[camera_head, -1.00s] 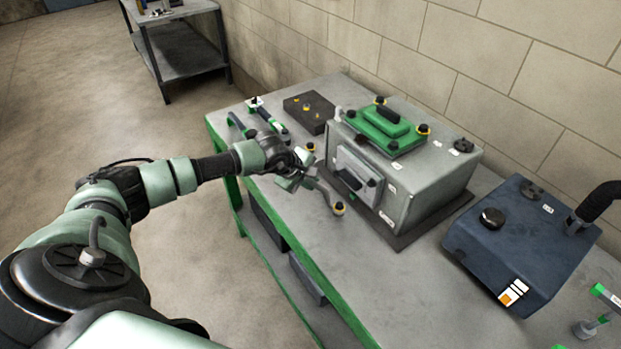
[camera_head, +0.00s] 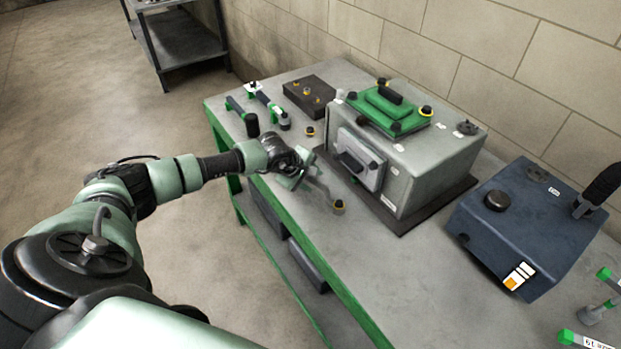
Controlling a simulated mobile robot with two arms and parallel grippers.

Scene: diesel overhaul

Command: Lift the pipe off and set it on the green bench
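The pipe (camera_head: 319,188) is a grey bent tube, with a yellow-ringed dark end fitting (camera_head: 338,206) nearest the camera. It is over the grey top of the green-framed bench (camera_head: 358,238), in front of the grey engine block (camera_head: 433,167) and apart from it. My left gripper (camera_head: 299,178) comes in from the left and appears shut on the pipe's left part. The gripper hides that part of the pipe. I cannot tell whether the pipe touches the bench top. My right gripper is not in view.
A green cover (camera_head: 390,108) tops the engine block, and a grey panel (camera_head: 359,160) is on its front. A dark block (camera_head: 311,97), hand tools (camera_head: 268,103) and a loose yellow-ringed knob (camera_head: 309,131) are behind. A blue tank (camera_head: 523,225) stands right. Bare bench lies in front.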

